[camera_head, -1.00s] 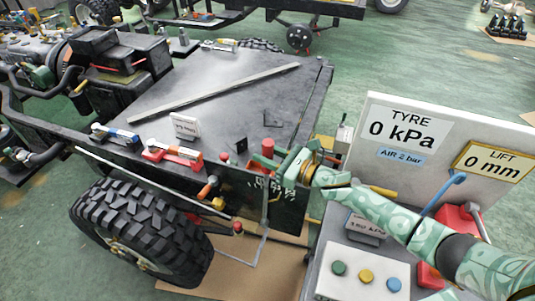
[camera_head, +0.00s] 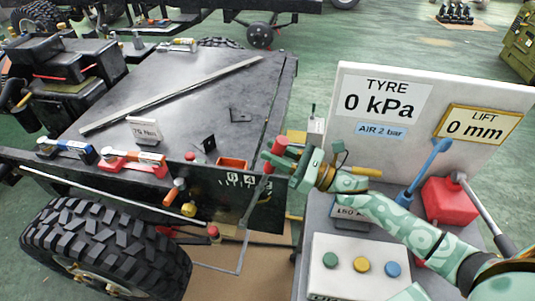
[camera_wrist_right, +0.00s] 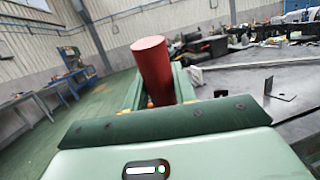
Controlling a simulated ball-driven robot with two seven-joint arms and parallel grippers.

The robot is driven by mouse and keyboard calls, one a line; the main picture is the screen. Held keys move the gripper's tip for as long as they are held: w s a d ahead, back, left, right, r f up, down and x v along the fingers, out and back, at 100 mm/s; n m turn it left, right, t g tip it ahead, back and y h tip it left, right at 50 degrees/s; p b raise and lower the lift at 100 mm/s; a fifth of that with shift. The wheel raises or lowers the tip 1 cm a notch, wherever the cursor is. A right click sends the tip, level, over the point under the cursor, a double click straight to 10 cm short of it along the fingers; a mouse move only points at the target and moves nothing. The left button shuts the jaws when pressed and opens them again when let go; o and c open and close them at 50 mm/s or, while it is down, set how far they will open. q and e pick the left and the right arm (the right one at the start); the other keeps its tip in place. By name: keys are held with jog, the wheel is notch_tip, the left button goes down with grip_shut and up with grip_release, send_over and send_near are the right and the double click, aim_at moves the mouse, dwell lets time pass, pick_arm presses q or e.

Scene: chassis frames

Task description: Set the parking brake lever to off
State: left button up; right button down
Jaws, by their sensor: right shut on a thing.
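A lever with a red cylindrical grip (camera_head: 279,145) stands at the near right corner of the dark chassis. Its thin rod runs down and leftward, so it leans right in the head view. My right gripper (camera_head: 284,162), pale green, is shut around the lever just under the top of the grip. In the right wrist view the red grip (camera_wrist_right: 152,70) rises between the fingers, tilted slightly left. White marks (camera_head: 240,181) show on the chassis side panel beside the rod; I cannot read an off mark. My left gripper is out of view.
A bench with green, yellow and blue buttons (camera_head: 362,264) and a gauge board (camera_head: 430,120) stand close to my right arm. Left of the lever are a small red knob (camera_head: 196,156), an orange-handled lever (camera_head: 175,190) and a large tyre (camera_head: 105,235).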

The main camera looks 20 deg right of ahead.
jog(key=shift+f, duration=0.1)
jog(key=c, duration=1.2)
grip_release()
jog(key=shift+o, duration=0.2)
jog(key=shift+s+d, duration=0.15)
jog(key=shift+d, duration=0.05)
jog(key=s+d, duration=0.9)
